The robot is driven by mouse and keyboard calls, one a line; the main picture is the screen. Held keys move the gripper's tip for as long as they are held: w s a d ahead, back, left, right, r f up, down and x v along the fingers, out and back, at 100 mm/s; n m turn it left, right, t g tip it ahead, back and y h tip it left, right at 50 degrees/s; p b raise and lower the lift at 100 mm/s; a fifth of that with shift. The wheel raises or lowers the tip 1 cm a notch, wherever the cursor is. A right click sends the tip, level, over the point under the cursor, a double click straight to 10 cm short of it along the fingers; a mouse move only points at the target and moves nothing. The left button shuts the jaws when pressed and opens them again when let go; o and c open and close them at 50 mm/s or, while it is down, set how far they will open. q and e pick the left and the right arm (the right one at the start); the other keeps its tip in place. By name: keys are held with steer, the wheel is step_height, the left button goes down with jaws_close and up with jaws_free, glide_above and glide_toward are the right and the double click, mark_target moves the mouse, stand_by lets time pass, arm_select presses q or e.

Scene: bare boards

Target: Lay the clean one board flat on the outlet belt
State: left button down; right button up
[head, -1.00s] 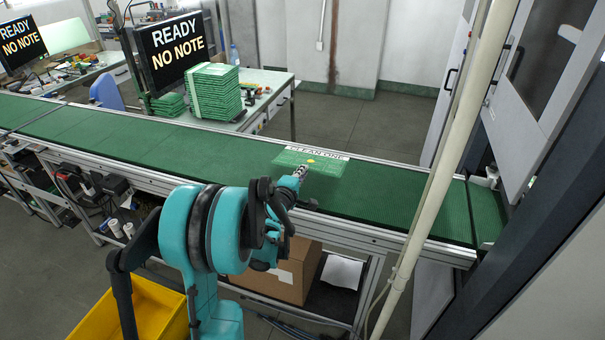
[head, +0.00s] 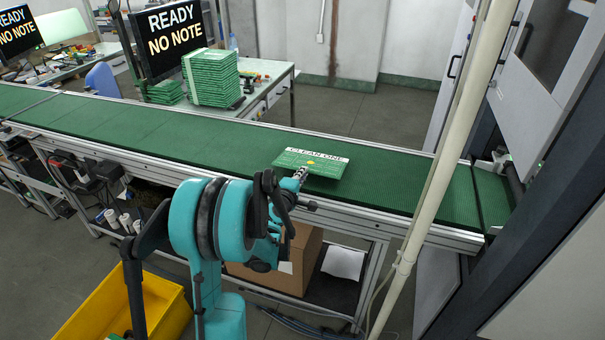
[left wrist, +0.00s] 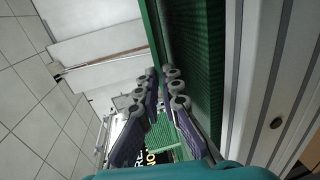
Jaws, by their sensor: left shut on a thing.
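The clean one board (head: 325,169) is a thin green board with a white "CLEAN ONE" label along its far edge and a yellow spot. My left gripper (head: 302,172) is shut on its near edge in the head view. The board is over the green outlet belt (head: 400,190), roughly level; I cannot tell whether it touches the belt. In the left wrist view, the fingers of my left gripper (left wrist: 160,105) point away from the camera, and what lies between them is hard to make out. My right gripper is not in view.
A pale upright pole (head: 440,170) stands in front of the belt to the right. A stack of green boards (head: 210,78) and a screen reading "READY NO NOTE" (head: 172,35) are behind the belt. A yellow bin (head: 150,300) and a cardboard box (head: 300,262) are below. The belt left of the board is clear.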

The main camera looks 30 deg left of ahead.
arm_select(q)
steer(key=shift+f, duration=0.3)
steer(key=c, duration=2.1)
jaws_free()
steer(key=shift+c, duration=0.2)
steer(key=o, duration=0.5)
steer(key=o, duration=1)
steer(key=shift+o, duration=0.2)
steer(key=shift+s, duration=0.1)
steer(key=shift+v, duration=0.8)
steer(key=shift+s+f, duration=0.15)
steer(key=shift+f, duration=0.05)
